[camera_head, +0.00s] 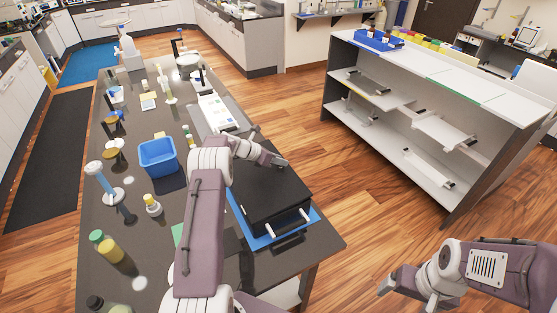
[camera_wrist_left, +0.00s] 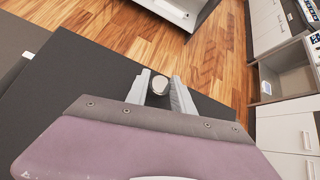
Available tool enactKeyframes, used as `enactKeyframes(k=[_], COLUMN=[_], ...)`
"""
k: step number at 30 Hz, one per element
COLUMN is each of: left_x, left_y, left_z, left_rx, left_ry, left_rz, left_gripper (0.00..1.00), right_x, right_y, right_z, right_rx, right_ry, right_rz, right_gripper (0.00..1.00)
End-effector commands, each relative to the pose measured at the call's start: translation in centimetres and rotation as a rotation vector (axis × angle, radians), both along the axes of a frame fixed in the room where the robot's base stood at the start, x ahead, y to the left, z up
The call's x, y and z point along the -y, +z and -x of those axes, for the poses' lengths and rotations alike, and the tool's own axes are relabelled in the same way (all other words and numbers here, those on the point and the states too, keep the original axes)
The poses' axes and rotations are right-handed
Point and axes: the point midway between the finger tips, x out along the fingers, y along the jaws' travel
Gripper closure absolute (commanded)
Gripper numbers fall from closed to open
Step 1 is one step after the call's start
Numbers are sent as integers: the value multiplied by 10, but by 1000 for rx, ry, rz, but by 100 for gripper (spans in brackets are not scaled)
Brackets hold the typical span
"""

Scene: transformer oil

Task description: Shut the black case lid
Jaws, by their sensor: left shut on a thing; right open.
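The black case (camera_head: 268,203) lies on a blue mat (camera_head: 262,243) at the near right end of the dark bench. Its top looks flat; I cannot tell whether the lid is fully down. Two pale latches and a handle (camera_head: 288,243) show on its near side. My left gripper (camera_head: 283,161) is over the case's far edge. In the left wrist view, its fingers (camera_wrist_left: 159,88) are on either side of a small round pale-topped thing (camera_wrist_left: 159,84), with the dark case top (camera_wrist_left: 90,85) around it. My right gripper (camera_head: 408,293) is open and empty, off the bench at lower right.
A blue bin (camera_head: 158,157), a yellow-capped bottle (camera_head: 152,204) and several other bottles and stands are left of my left arm. A white shelf unit (camera_head: 400,125) stands across open wooden floor.

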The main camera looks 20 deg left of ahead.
Motion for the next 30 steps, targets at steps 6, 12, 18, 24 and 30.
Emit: enactKeyframes(k=[6,12,18,24,30], left_x=[1,1,1,1,0], left_y=[-11,-12,-12,-12,-12], left_z=[0,0,0,0,0], left_rx=[-1,0,0,1,0], left_ry=[0,0,0,1,0], left_rz=[3,3,3,3,2], left_gripper=[100,100,100,100,52], right_x=[0,0,0,0,0], right_y=[-10,-10,-10,-10,-10], right_z=[0,0,0,0,0], right_rx=[0,0,0,0,0], right_ry=[0,0,0,0,0], right_rz=[0,0,0,0,0], right_gripper=[11,11,11,11,11])
